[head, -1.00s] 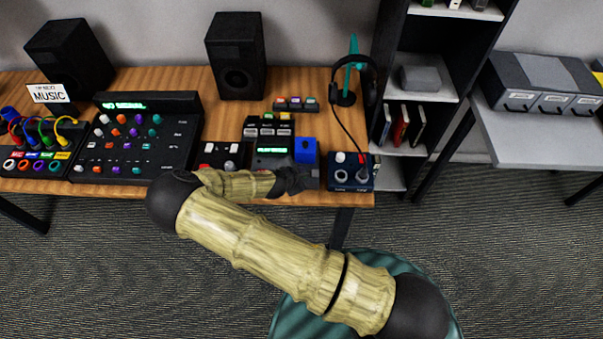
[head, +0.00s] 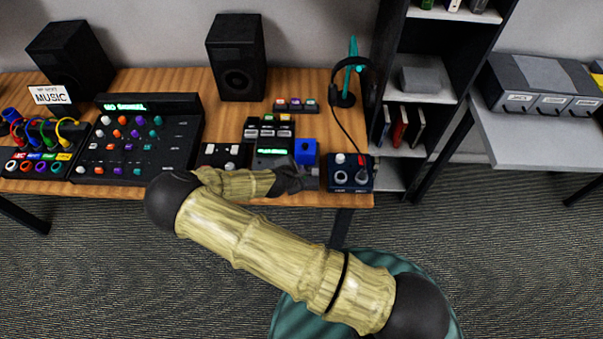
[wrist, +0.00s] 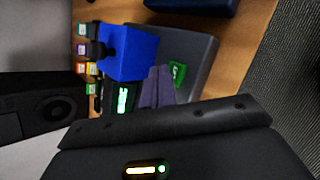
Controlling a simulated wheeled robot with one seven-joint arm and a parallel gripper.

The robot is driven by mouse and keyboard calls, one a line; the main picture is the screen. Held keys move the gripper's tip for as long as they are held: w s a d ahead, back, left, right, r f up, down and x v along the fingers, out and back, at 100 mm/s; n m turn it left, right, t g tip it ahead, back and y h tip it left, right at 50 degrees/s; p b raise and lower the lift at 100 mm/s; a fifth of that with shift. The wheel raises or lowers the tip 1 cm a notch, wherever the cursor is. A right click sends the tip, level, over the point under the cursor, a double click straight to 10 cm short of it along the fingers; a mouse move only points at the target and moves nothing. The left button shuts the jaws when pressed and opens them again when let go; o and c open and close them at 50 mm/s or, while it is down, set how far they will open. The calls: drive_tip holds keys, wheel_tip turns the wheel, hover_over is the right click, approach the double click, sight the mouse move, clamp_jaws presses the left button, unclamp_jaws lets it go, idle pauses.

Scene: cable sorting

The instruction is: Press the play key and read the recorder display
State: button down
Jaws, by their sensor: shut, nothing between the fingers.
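The recorder (head: 311,183) is a dark grey unit near the table's front edge, with a blue block (head: 305,150) on it. Its small display (head: 272,152) shows green text too small to read; the display (wrist: 122,98) is also lit in the wrist view. A green key with a pale mark, apparently the play key (wrist: 177,72), is on the recorder's grey top. My gripper (wrist: 160,70) is shut and empty, its greyish fingertips beside the green key. I cannot tell whether they touch it. In the head view my gripper hides part of the recorder.
A mixer (head: 135,140) with a lit green display stands to the left. A dark blue headphone box (head: 350,178) with a plugged cable sits at the right, below the headphone stand (head: 345,97). Two black speakers stand behind. Small coloured keys line the space behind the recorder.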

drive_tip(key=shift+r+p, duration=1.9)
drive_tip(key=shift+r, duration=0.65)
drive_tip(key=shift+d, duration=0.1)
drive_tip(key=shift+s+d+m, duration=0.1)
drive_tip(key=shift+d+m, duration=0.1)
drive_tip(key=shift+m, duration=0.1)
drive_tip(key=s+d+r+m+g+y, duration=0.1)
drive_tip(key=s+d+r+m+g, duration=0.1)
drive_tip(key=s+d+r+m, duration=0.3)
drive_tip(key=s+d+r+m+g+y, duration=0.1)
drive_tip(key=s+d+r+m, duration=0.4)
drive_tip(key=r+m, duration=0.4)
drive_tip(key=s+d+r+m+g+y, duration=0.2)
drive_tip(key=s+d+r+m, duration=0.3)
drive_tip(key=r, duration=0.7)
drive_tip(key=shift+s+d+r+m+g, duration=0.25)
drive_tip(key=shift+s+r+m+g, duration=0.1)
drive_tip(key=shift+s+m, duration=0.85)
